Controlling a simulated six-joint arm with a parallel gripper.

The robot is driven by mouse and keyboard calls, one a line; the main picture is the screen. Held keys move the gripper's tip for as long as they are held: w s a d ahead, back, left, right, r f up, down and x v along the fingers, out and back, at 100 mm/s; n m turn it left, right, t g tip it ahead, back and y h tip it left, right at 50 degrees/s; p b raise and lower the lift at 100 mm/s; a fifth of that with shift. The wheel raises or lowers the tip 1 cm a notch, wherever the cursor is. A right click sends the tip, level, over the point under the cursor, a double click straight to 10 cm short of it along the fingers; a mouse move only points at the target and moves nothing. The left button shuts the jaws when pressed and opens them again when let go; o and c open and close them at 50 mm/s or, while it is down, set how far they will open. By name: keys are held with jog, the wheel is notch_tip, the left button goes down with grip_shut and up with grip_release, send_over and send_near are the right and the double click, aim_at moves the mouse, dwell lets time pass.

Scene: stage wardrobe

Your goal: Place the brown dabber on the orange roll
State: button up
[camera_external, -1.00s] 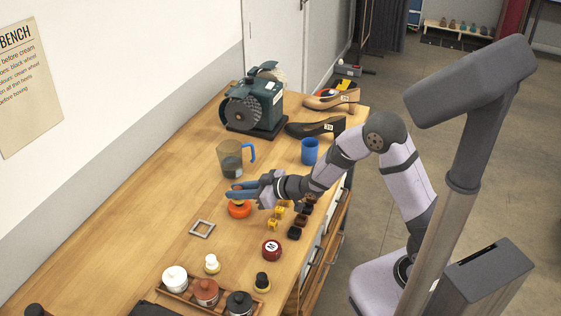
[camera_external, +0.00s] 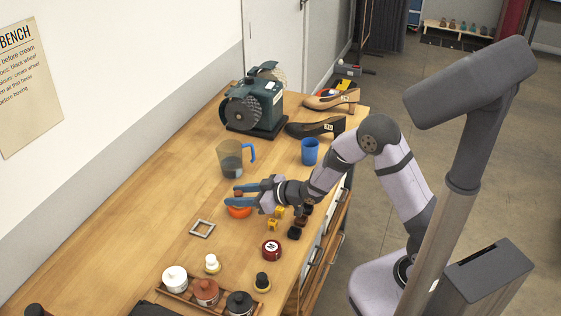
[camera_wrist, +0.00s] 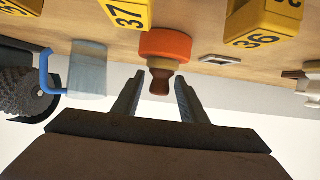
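The brown dabber (camera_wrist: 160,82) stands upright on the orange roll (camera_wrist: 165,45), its pale base against the roll's top in the wrist view, which is upside down. The orange roll also shows on the bench in the external view (camera_external: 239,212), below my gripper. My gripper (camera_external: 231,195) is open, its blue-grey fingers spread on either side of the dabber. In the wrist view there are gaps between both fingers (camera_wrist: 158,88) and the dabber. In the external view the fingers hide most of the dabber.
Yellow numbered blocks (camera_external: 272,225) and dark blocks (camera_external: 294,233) stand close to the right. A jug with a blue handle (camera_external: 230,158) and a blue cup (camera_external: 310,151) stand behind. A grey square frame (camera_external: 202,229) lies in front. The bench's left side is clear.

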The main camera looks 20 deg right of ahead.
jog(key=shift+r, duration=0.15)
jog(key=v, duration=1.2)
dwell(0.3)
jog(key=d+h, duration=0.1)
jog(key=d, duration=0.1)
jog(key=w+d+f+m+h, duration=0.1)
jog(key=d+h, duration=0.1)
jog(key=d, duration=0.1)
jog(key=d+f+m+h+p, duration=0.1)
jog(key=d, duration=0.2)
jog(key=shift+w+d, duration=0.1)
jog(key=shift+w, duration=0.25)
jog(key=s+d+f+m+g+h+p, duration=0.25)
jog(key=s+d+h, duration=0.2)
jog(key=d, duration=0.55)
jog(key=s+d+m+g, duration=0.2)
jog(key=s+d+g, duration=0.1)
jog(key=s, duration=0.4)
jog(key=s+d+m+g+h+p, duration=0.1)
jog(key=s+d+m+g, duration=0.1)
jog(key=s+g, duration=0.2)
jog(key=s, duration=0.3)
jog(key=shift+s+d+r, duration=0.2)
jog(key=shift+d, duration=0.15)
